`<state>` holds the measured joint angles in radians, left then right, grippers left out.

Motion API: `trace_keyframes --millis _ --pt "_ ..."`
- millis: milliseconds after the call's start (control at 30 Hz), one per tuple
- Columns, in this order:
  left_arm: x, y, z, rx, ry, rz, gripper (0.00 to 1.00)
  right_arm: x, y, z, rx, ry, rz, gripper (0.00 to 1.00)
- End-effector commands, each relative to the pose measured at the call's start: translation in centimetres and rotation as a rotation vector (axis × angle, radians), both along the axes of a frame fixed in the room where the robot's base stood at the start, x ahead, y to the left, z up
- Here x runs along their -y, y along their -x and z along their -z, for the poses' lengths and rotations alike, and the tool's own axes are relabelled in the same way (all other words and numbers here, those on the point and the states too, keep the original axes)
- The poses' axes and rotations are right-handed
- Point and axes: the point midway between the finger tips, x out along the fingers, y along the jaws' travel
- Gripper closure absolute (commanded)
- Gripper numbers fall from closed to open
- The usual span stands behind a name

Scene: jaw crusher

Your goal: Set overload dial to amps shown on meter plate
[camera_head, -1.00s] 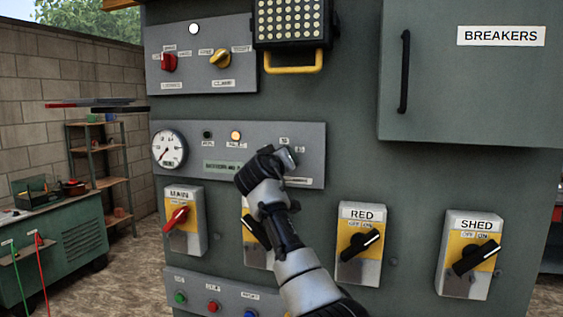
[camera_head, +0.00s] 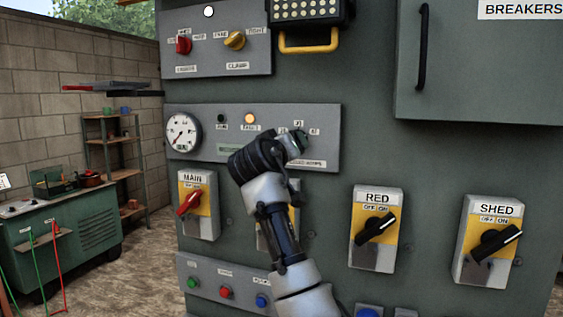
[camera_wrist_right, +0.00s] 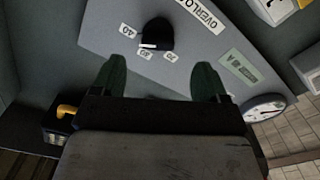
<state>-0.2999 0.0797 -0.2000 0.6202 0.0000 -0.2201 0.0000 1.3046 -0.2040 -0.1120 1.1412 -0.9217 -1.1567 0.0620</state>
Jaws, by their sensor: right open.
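The overload dial is a black knob (camera_wrist_right: 157,33) with a white mark, on the grey panel in the right wrist view. Number labels ring it; 40, 30 and 20 seem readable, and the mark lies near the middle label. A pale green plate (camera_wrist_right: 240,67) beside it ends in an A; its number is not legible. My left gripper is out of view.
A round gauge (camera_head: 183,132) and an amber lamp (camera_head: 250,118) are on the same panel. Below are the MAIN (camera_head: 198,205), RED (camera_head: 376,229) and SHED (camera_head: 488,240) switches. A yellow handle (camera_head: 308,42) juts out above.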

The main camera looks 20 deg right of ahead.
Motion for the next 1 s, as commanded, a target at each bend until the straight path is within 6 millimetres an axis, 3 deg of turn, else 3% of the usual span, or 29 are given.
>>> trace_keyframes --millis 233,667,767,867,1000 --pt "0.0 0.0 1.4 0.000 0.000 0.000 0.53 -1.7 2.5 0.1 -0.001 -0.002 0.000 0.26" --pt "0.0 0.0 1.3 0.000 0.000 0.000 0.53 -1.7 2.6 0.7 -0.011 -0.006 -0.001 0.26" --pt "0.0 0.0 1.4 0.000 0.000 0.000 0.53 -1.1 2.4 3.9 -0.047 -0.032 -0.008 0.26" --pt "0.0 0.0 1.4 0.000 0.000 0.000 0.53 0.0 2.4 9.8 -0.119 -0.085 -0.024 0.26" --pt "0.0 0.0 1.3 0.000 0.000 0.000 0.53 1.7 4.1 20.2 -0.245 -0.179 -0.053 0.26"
